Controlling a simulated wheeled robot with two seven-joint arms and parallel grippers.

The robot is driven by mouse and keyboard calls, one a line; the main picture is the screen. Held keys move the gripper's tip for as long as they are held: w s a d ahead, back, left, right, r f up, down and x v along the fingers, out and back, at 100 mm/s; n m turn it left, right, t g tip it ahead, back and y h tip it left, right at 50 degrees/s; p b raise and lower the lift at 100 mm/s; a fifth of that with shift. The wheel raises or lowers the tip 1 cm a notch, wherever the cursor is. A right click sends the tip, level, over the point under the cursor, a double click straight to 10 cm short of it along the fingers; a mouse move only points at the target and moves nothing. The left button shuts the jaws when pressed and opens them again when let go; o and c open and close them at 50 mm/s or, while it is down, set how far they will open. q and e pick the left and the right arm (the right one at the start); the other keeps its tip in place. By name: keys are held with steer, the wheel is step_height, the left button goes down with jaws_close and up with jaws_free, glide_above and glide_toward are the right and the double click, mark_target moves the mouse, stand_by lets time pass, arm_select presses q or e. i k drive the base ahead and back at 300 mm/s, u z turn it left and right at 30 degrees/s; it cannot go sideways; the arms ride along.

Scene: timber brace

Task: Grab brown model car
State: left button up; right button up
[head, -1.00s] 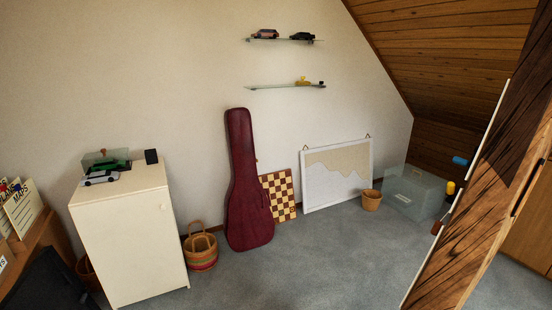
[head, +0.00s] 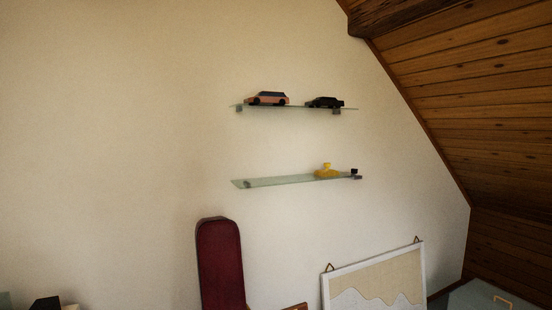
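A brownish-pink model car (head: 268,98) with dark windows stands on the left part of the upper glass shelf (head: 298,108) on the wall. A black model car (head: 325,102) stands to its right on the same shelf, with a gap between them. Neither of my grippers shows in the head view, and nothing touches the cars.
A lower glass shelf (head: 285,181) holds a yellow object (head: 327,171) and a small dark item at its right end. A dark red guitar case (head: 220,265) and a framed board (head: 375,280) stand below. The sloped wooden ceiling (head: 470,90) comes down at right.

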mark_target(277, 98)
steer(key=i, duration=0.75)
steer(key=z, duration=2.3)
steer(key=i, duration=1.2)
steer(key=u, duration=2.1)
